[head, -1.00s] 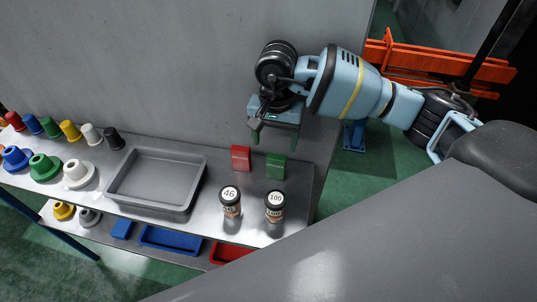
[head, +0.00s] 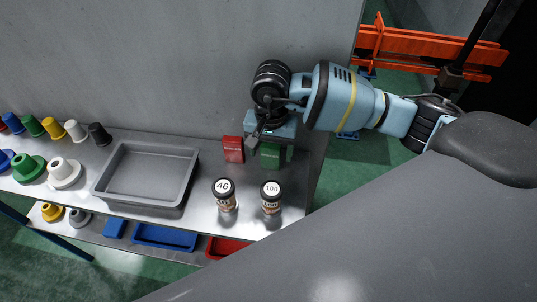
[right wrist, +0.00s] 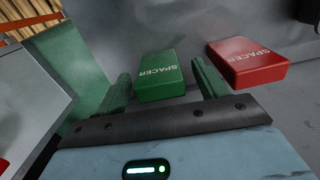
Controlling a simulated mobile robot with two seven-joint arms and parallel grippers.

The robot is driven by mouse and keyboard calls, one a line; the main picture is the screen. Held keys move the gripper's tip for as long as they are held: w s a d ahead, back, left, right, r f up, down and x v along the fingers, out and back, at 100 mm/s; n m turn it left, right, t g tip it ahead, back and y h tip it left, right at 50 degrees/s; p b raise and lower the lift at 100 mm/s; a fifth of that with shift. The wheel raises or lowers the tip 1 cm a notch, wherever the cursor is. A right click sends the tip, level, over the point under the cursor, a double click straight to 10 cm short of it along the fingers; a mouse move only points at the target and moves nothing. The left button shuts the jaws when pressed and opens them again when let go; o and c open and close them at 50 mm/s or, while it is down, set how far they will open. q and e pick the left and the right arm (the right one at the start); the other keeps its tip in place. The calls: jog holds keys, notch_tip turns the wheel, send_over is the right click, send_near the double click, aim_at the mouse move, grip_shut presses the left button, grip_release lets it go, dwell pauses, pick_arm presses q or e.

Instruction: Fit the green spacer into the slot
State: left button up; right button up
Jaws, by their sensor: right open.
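The green spacer (head: 270,157) stands on the metal bench near its right end, beside the red spacer (head: 233,150). In the right wrist view the green spacer (right wrist: 160,76) lies between the fingers of my right gripper (right wrist: 163,88), with the red spacer (right wrist: 248,63) outside them to the right. My right gripper (head: 271,150) is open around the green spacer, with a visible gap at least on the right finger's side. It partly covers the spacer in the head view. I cannot make out a slot. My left gripper is not in view.
Several coloured cones and flanged pieces are at far left. The grey wall (head: 180,60) rises behind the bench.

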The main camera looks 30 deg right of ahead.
jog(key=shift+f, duration=0.55)
jog(key=shift+r, duration=0.15)
jog(key=shift+c, duration=0.8)
jog(key=c, duration=0.9)
jog(key=shift+c, duration=0.2)
jog(key=shift+r, duration=0.15)
